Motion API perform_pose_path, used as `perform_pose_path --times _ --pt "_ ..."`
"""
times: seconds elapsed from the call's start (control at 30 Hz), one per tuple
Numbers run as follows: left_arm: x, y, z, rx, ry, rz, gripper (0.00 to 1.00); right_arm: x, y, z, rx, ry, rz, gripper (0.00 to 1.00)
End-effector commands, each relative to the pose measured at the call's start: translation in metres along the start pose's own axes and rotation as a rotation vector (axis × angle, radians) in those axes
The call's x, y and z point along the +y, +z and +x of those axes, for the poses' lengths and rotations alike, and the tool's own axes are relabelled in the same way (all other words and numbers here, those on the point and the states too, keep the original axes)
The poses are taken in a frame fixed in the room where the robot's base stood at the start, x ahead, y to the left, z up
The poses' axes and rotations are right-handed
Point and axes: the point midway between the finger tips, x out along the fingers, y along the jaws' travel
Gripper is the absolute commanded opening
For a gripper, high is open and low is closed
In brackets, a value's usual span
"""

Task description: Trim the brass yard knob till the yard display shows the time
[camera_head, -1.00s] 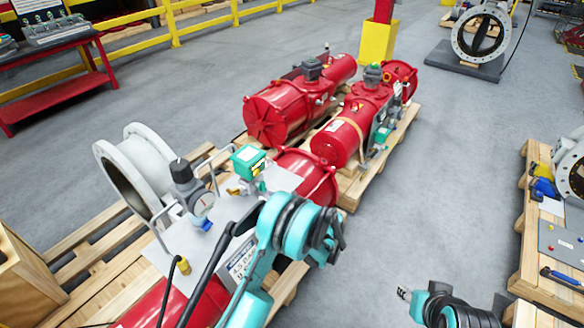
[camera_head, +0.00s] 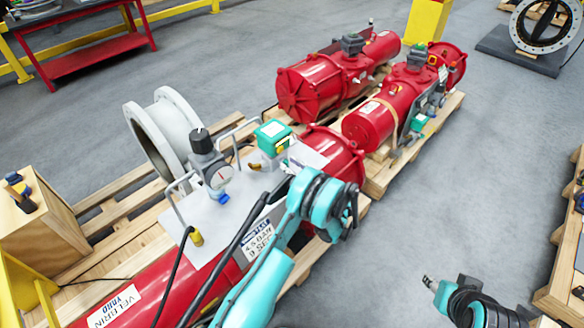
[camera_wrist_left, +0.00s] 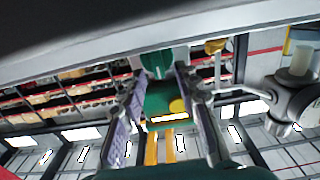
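Small brass-coloured parts (camera_head: 254,167) sit beside the box; I cannot tell which is the yard knob.
A dial gauge (camera_head: 219,179), bent grey handles and a black cable with a brass-coloured end (camera_head: 196,238) crowd the plate. A white flanged pipe (camera_head: 165,128) stands behind. Two more red actuators (camera_head: 310,90) lie on another pallet.

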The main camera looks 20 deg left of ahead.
Motion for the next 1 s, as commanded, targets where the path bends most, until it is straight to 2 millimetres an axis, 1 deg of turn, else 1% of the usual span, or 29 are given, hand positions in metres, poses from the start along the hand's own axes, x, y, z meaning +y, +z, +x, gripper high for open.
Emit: perform_pose_path --times 0.2,0.23,0.27,0.3,0.33,0.73,0.87,1.0 --pt "0.0002 -0.0005 0.0006 0.000 0.000 0.000 0.32 0.0000 -0.0003 -0.0002 0.000 0.000 0.000 0.40" --pt "0.0002 -0.0005 0.0006 0.000 0.000 0.000 0.27 0.0000 -0.0003 -0.0002 0.000 0.000 0.000 0.40" --pt "0.0002 -0.0005 0.0005 0.000 0.000 0.000 0.19 0.0000 -0.0003 -0.0002 0.000 0.000 0.000 0.40" --pt "0.0002 -0.0005 0.0005 0.000 0.000 0.000 0.08 0.0000 -0.0003 -0.0002 0.000 0.000 0.000 0.40" --pt "0.0002 -0.0005 0.0005 0.000 0.000 0.000 0.00 0.0000 -0.0003 -0.0002 0.000 0.000 0.000 0.40" --pt "0.0007 -0.0003 0.0004 -0.001 0.001 0.023 0.00 0.0000 -0.0002 -0.0002 0.000 0.000 0.000 0.40" --pt "0.0016 -0.0002 0.0003 -0.001 0.001 0.073 0.00 0.0000 -0.0002 -0.0001 0.000 0.000 0.000 0.40" --pt "0.0033 0.0001 0.0003 -0.001 0.000 0.160 0.00 0.0000 -0.0002 -0.0001 0.000 0.000 0.000 0.40"
